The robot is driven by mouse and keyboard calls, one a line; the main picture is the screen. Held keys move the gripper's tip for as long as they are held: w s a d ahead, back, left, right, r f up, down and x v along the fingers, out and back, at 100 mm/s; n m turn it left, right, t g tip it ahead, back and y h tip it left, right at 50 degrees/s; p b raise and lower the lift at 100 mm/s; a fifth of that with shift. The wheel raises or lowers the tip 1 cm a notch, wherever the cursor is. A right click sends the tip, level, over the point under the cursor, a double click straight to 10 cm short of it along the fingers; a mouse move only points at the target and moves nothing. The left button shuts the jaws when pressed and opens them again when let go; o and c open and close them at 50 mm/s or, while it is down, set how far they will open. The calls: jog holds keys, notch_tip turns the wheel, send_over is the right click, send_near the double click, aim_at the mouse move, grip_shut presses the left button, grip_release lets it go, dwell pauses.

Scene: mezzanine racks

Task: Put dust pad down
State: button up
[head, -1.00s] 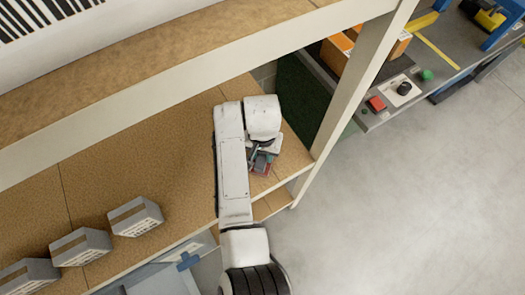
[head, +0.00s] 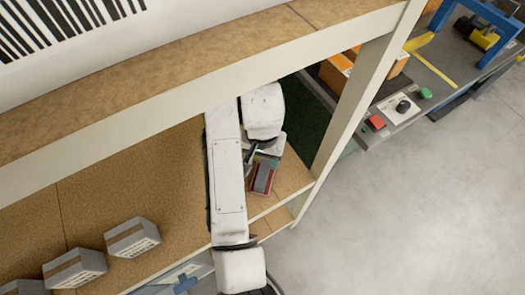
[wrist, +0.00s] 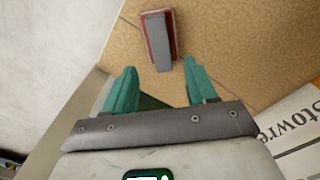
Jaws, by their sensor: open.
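The dust pad (head: 263,177), red with a grey top, lies on the brown shelf board (head: 150,190) near its right end, by the upright post. In the wrist view the pad (wrist: 158,42) lies just beyond the fingertips, in line with the gap between them. My gripper (wrist: 159,66) is open, with its two green fingers apart and nothing between them. In the head view my white arm hides most of the gripper.
Several grey boxes (head: 132,237) stand on the shelf at the lower left. A beam of the upper shelf (head: 200,94) crosses above my arm. The post (head: 365,95) stands to the right. A workbench (head: 415,105) with red and green buttons is at the upper right.

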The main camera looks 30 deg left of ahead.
jog(key=shift+r, duration=1.75)
